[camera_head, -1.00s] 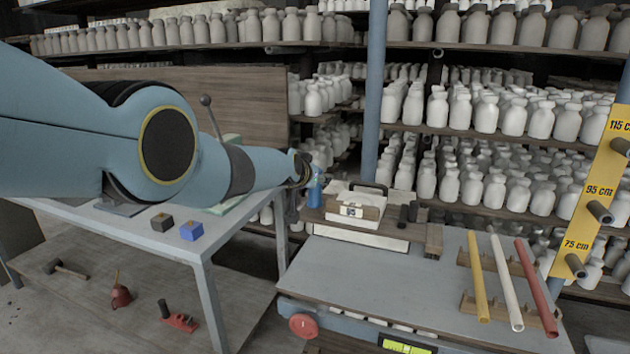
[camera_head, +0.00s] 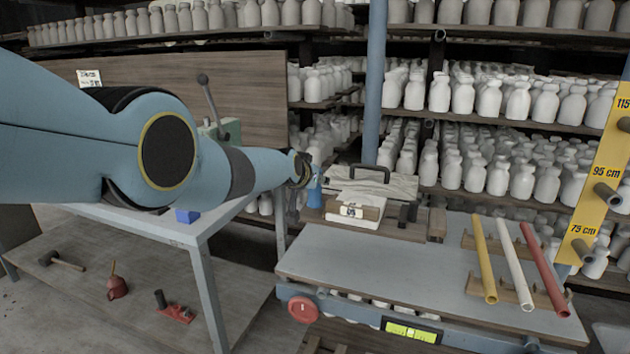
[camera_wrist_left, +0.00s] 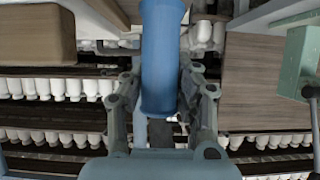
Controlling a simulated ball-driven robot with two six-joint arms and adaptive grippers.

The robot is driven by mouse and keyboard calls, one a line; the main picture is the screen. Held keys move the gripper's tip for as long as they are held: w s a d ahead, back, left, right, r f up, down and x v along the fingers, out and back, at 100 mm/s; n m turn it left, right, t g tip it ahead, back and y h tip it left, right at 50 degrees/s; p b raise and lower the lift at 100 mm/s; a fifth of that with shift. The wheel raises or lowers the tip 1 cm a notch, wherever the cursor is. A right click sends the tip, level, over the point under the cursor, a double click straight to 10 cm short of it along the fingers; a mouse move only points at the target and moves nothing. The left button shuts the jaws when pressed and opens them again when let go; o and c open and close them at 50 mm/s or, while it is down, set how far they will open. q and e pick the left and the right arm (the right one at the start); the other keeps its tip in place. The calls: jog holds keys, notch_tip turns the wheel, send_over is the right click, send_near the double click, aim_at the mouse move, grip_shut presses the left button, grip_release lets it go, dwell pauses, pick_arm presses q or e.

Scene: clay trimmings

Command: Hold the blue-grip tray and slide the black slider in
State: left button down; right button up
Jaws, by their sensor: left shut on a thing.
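My left gripper (camera_head: 309,180) reaches in from the left and is shut on an upright blue grip (camera_head: 314,197). In the left wrist view, the blue grip (camera_wrist_left: 162,60) stands between the two dark fingers (camera_wrist_left: 160,115). The tray belonging to it cannot be clearly made out. Right of the grip, a low white box with a wooden upper part (camera_head: 355,212) sits on a wooden surface. Behind it, a black arched handle (camera_head: 370,170) stands on a pale panel. Small black blocks (camera_head: 404,214) are right of the box; I cannot tell which black part is the slider. My right gripper is out of view.
A grey-topped table (camera_head: 370,262) has clear space in front of the box. Yellow, white and red rods (camera_head: 513,265) rest on wooden holders at its right. A blue block (camera_head: 187,216) sits on the left table. Bottle shelves (camera_head: 490,100) fill the back.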

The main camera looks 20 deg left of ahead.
pick_arm(q)
jog(key=b, duration=0.9)
send_over(315, 248)
notch_tip(315, 248, down, 10)
jog(key=shift+w+r, duration=0.15)
jog(key=shift+r, duration=0.05)
dwell(0.5)
jog(key=shift+f+b, duration=0.85)
jog(key=shift+f, duration=0.3)
jog(key=shift+f+b, duration=0.3)
dwell(0.4)
jog(key=shift+s+f, duration=0.15)
jog(key=shift+s, duration=0.1)
